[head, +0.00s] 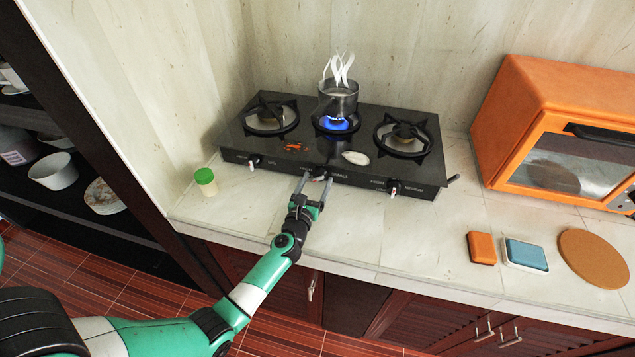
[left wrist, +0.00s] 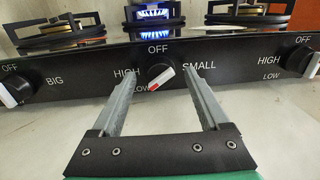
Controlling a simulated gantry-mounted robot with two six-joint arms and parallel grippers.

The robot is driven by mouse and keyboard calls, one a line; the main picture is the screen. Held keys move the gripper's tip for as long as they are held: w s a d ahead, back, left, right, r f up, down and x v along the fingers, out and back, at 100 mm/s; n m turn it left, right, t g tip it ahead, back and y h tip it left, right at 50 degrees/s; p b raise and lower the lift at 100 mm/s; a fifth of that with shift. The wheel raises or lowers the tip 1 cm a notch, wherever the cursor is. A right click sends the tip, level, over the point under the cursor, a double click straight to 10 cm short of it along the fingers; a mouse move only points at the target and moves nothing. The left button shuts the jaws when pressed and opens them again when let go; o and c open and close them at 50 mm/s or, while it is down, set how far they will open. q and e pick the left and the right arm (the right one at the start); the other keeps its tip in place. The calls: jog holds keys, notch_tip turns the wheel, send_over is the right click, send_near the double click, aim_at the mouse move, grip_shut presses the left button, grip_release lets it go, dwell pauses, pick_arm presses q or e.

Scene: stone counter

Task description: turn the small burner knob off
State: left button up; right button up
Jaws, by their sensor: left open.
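The small burner knob (left wrist: 161,77) is the middle one on the front of the black stove (head: 225,150). It is dark with a white, red-marked bar slanting down to the left, toward the LOW label and away from OFF at the top. It also shows in the head view (head: 319,172). The middle burner has a blue flame (head: 336,124) under a steaming metal pot (head: 338,100). My left gripper (head: 314,184) is open, with its two fingers on either side of the knob and gaps visible. My right gripper is not in view.
Side knobs (head: 254,161) (head: 393,188) flank the middle one. A green-capped jar (head: 206,181) stands left of the stove. An orange oven (head: 520,100), an orange block (head: 482,248), a blue sponge (head: 525,254) and a round brown board (head: 592,258) are at right.

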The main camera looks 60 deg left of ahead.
pick_arm(q)
jog(key=shift+w+a, duration=0.45)
grip_shut()
